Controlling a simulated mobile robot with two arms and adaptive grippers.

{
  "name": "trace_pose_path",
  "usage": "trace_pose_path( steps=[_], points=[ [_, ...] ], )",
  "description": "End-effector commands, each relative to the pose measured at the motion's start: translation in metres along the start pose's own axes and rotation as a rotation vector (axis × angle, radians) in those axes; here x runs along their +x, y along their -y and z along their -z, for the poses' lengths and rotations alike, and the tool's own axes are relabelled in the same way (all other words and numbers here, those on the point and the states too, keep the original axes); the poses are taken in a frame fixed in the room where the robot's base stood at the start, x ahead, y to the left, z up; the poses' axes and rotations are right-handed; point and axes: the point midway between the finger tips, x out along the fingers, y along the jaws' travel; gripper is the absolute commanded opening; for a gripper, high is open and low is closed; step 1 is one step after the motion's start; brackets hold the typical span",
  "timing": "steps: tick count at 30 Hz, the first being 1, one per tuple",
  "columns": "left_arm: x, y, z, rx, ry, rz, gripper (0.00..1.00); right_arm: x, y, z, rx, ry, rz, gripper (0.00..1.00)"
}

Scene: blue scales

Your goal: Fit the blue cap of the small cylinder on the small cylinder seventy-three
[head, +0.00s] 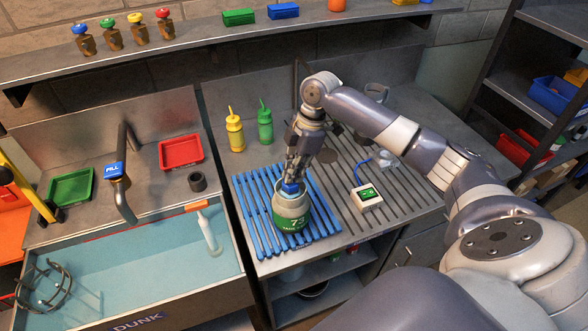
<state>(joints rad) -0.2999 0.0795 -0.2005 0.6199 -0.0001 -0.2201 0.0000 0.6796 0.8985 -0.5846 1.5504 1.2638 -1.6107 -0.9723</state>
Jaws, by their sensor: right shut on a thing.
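The small cylinder seventy-three (291,211) is a pale, rounded bottle with a green band marked 73. It stands about upright on the front part of a blue slatted rack (254,226). My right gripper (292,182) points down over its top and is shut on the blue cap (291,188). The cap is at the cylinder's mouth, mostly hidden by the fingers. I cannot tell whether it is seated or just touching. My left gripper is out of view.
A yellow bottle (235,132) and a green bottle (265,124) stand behind the rack. A white device with a green display (367,197) sits to the right on the ribbed counter. A water-filled sink (130,262) lies left.

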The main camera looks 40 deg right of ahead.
Motion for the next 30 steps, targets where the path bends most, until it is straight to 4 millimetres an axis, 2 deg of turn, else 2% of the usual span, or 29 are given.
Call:
trace_pose_path(
  steps=[12,13,15,16,26,30],
  points=[
    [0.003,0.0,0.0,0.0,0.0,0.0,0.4,0.011,0.0,-0.003,-0.001,-0.001,-0.001,0.0],
    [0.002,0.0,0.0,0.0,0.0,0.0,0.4,0.01,0.0,-0.002,-0.001,-0.001,-0.001,0.11],
    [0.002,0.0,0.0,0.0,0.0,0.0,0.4,0.01,0.0,-0.002,-0.001,0.0,-0.001,0.27],
    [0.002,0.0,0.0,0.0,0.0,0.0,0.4,0.01,0.0,-0.002,-0.001,0.0,0.0,0.3],
    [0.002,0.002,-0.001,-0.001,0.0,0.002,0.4,0.01,0.0,-0.003,0.0,0.0,0.0,0.3],
    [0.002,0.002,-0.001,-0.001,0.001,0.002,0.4,-0.001,0.0,-0.003,0.0,0.0,-0.001,0.3]
  ],
)
